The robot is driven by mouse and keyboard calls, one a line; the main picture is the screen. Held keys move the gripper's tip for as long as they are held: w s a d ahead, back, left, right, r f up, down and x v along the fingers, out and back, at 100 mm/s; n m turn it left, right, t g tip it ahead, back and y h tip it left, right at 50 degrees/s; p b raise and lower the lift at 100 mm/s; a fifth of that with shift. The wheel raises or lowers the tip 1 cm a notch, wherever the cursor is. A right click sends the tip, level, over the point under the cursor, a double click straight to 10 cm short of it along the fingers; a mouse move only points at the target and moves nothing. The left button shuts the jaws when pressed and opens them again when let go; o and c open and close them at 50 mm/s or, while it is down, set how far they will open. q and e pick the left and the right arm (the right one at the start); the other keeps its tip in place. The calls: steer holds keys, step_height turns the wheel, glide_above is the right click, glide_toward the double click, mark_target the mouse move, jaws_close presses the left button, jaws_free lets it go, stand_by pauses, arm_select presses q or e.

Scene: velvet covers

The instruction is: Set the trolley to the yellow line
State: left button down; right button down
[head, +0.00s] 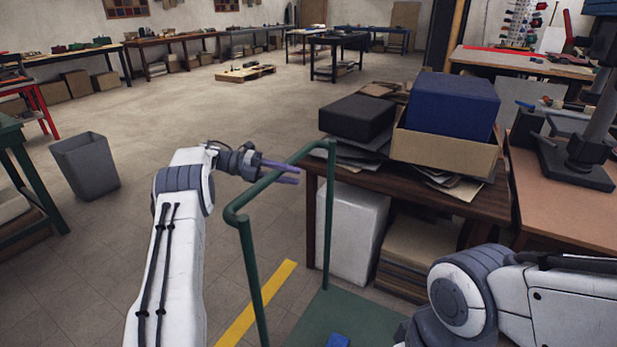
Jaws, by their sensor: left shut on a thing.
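The green trolley shows its tube handle (250,194), two upright posts and a flat green deck (325,312) at the bottom of the view. A yellow line (278,280) runs slantwise on the floor, left of the deck. The near post passes in front of the line in the picture. Some bare floor shows between the line and the deck. My left gripper (291,173) is shut on the handle's top bar, with a finger on either side. My right arm comes in from the right, but its gripper is out of view.
A dark wooden table (400,183) with boxes stands close on the trolley's right, with a white block (352,230) beneath it. A blue object (337,340) lies on the deck. A grey bin (86,165) stands left. The floor beyond the trolley is open.

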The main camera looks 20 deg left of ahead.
arm_select(q)
steer(key=shift+w+a, duration=0.25)
steer(key=shift+a, duration=0.65)
steer(key=shift+w+a, duration=0.2)
steer(key=shift+a, duration=0.7)
steer(key=c, duration=0.6)
jaws_free()
